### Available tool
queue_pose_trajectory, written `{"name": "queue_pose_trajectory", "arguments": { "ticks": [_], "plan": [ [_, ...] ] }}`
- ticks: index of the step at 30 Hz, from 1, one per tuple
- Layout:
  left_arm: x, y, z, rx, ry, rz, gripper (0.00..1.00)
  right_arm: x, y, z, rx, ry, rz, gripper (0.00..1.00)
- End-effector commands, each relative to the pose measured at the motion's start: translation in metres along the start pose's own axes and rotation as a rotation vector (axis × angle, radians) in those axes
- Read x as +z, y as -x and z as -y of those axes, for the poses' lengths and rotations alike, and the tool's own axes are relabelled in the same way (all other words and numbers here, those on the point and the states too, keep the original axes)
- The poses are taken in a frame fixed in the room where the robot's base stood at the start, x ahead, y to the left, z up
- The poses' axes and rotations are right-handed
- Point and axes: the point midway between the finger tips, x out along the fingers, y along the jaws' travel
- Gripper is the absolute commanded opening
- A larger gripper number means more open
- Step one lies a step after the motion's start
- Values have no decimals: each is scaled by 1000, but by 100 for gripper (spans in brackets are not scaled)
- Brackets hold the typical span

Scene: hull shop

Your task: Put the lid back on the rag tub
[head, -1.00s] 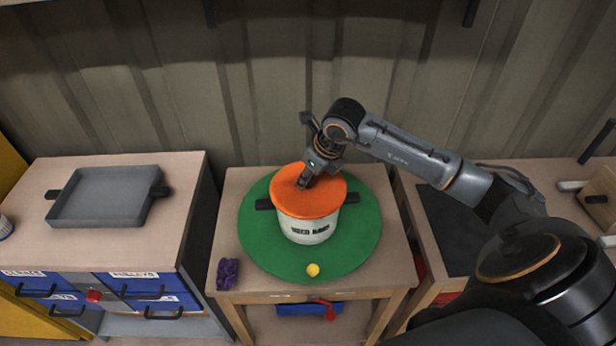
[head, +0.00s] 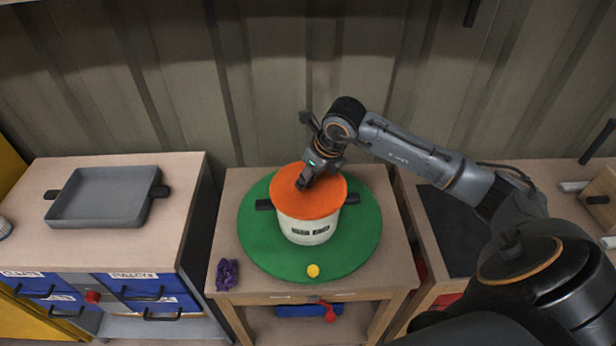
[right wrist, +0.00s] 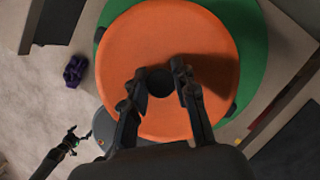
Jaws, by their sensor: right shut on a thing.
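The rag tub (head: 306,230) is a pale pot with a dark label and black side handles, standing on a round green mat (head: 258,244). The orange lid (head: 325,200) lies level over the tub's mouth, with no clear gap at its front edge. My right gripper (head: 304,183) is over the lid, pointing down. In the right wrist view its fingers (right wrist: 160,88) are shut on the lid's dark knob (right wrist: 159,81). The tub's inside is hidden. My left gripper (right wrist: 72,138) shows small at the lower left of the right wrist view; its jaws are unclear.
A purple rag (head: 228,274) and a yellow ball (head: 313,270) lie near the front of the wooden table (head: 377,181). A grey tray (head: 105,197) sits on the left cabinet. A bench with a dark mat (head: 448,235) is at the right.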

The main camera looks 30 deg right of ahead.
Motion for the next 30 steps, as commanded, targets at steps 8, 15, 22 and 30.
{"name": "queue_pose_trajectory", "arguments": {
  "ticks": [8,15,22,30],
  "plan": [
    [0,0,0,0,1,0,97,0,0,0,0,0,0,0],
    [1,-3,0,0,1,1,97,-1,-2,0,-1,0,0,0],
    [1,-7,0,0,1,1,97,-2,-3,0,-1,0,0,0],
    [1,-6,0,0,1,1,97,-1,-3,0,0,0,0,0]
  ]
}}
